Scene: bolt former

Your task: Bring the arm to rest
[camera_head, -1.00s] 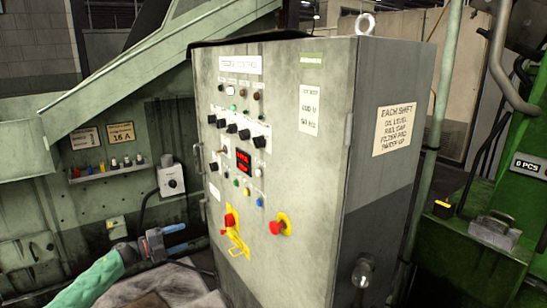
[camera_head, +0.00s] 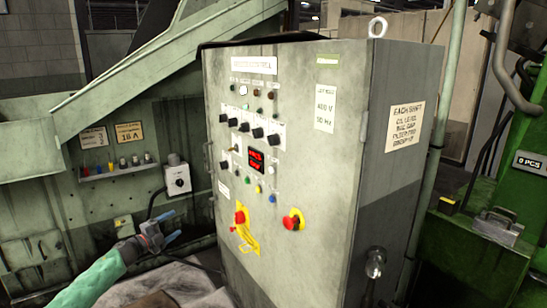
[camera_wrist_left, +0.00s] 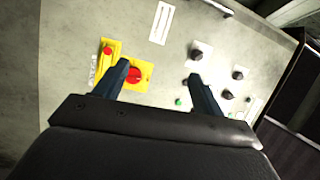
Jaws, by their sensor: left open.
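My left gripper (camera_head: 172,227) is at the lower left of the head view, at the end of my green-sleeved arm. It is open and empty, with a gap to the left of the control cabinet (camera_head: 300,215). In the left wrist view its two dark fingers (camera_wrist_left: 160,82) stand apart, with the cabinet's front panel beyond them. My right gripper does not show.
A small shelf (camera_head: 119,170) and a grey switch box (camera_head: 177,181) are on the green machine at left. Green machinery (camera_head: 500,230) stands at right.

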